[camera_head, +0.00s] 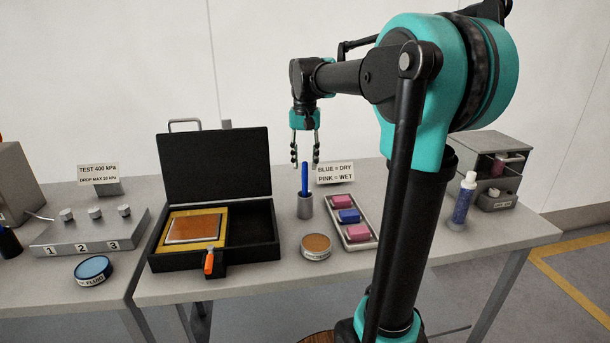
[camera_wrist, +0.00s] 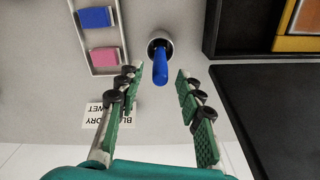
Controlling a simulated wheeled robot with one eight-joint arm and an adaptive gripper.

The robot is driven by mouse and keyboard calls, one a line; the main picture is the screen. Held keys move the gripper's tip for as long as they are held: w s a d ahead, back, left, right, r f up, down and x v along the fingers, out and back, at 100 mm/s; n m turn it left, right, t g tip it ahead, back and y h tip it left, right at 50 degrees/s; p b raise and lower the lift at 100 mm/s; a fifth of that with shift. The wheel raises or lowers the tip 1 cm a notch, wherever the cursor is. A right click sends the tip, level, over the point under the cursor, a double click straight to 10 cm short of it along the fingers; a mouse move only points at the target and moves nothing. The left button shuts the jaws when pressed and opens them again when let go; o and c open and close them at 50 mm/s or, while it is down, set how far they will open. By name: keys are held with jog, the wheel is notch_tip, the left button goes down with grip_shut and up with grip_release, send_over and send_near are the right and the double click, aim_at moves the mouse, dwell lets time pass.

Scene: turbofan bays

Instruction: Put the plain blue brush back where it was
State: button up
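The plain blue brush (camera_head: 305,179) stands upright in a small grey metal cup (camera_head: 305,207) on the table, right of the open black case. In the wrist view the brush (camera_wrist: 160,68) points up toward the camera from the cup (camera_wrist: 153,40). My gripper (camera_head: 304,164) is above the brush, pointing down, with its fingers apart. In the wrist view the gripper (camera_wrist: 157,75) is open and empty, with the brush top between or just beyond the fingertips. I cannot tell the exact height gap. No finger touches the brush.
The open black case (camera_head: 262,230) with an orange-handled tool (camera_head: 209,262) lies left. A tray (camera_head: 372,240) of pink and blue blocks, a sign (camera_head: 335,172) and a round tin (camera_head: 316,246) stand close to the cup. A bottle (camera_head: 464,198) stands right.

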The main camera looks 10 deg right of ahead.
notch_tip(320, 180, up, 5)
jog(key=shift+r, duration=0.1)
